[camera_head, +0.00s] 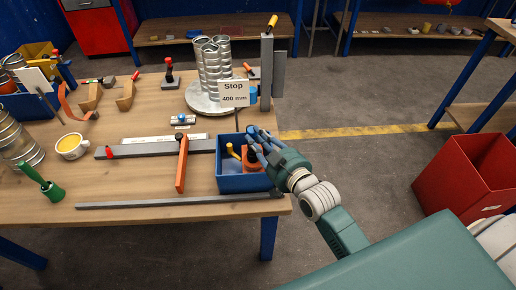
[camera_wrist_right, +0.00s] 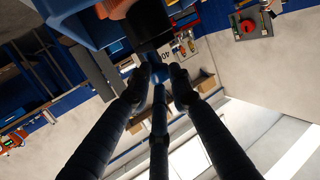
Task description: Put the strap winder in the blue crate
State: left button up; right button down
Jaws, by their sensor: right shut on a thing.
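The blue crate (camera_head: 243,183) stands near the right front of the workbench. An orange and black thing, apparently the strap winder (camera_head: 252,161), is at the crate's right side, within its opening as seen from above. My right gripper (camera_head: 256,143) reaches over the crate's right rim with its fingers shut at this thing. In the right wrist view, the dark part of the winder (camera_wrist_right: 149,24) is just beyond the fingertips (camera_wrist_right: 157,75), with the blue crate (camera_wrist_right: 88,28) beside it. The fingers partly hide the winder, and I cannot tell whether it touches the crate floor. My left gripper is not in view.
A yellow-handled tool (camera_head: 233,151) is also in the crate. An orange bar (camera_head: 181,165) and a long grey rail (camera_head: 170,202) lie close by. Spiral duct pieces (camera_head: 212,68) and a "Stop 400 mm" sign (camera_head: 234,94) stand behind. A red bin (camera_head: 465,180) is on the floor at right.

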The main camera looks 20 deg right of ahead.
notch_tip(320, 180, down, 3)
jog(key=shift+f, duration=0.45)
jog(key=c, duration=1.8)
grip_release()
jog(key=shift+f, duration=0.2)
jog(key=shift+c, duration=0.2)
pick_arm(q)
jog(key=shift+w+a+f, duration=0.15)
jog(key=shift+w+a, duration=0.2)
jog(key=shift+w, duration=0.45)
pick_arm(e)
jog(key=shift+s, duration=0.3)
pick_arm(q)
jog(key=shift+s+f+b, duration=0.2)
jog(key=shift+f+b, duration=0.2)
jog(key=shift+b, duration=0.15)
pick_arm(e)
jog(key=v, duration=1.1)
jog(key=shift+s+r, duration=0.15)
jog(key=shift+s, duration=0.05)
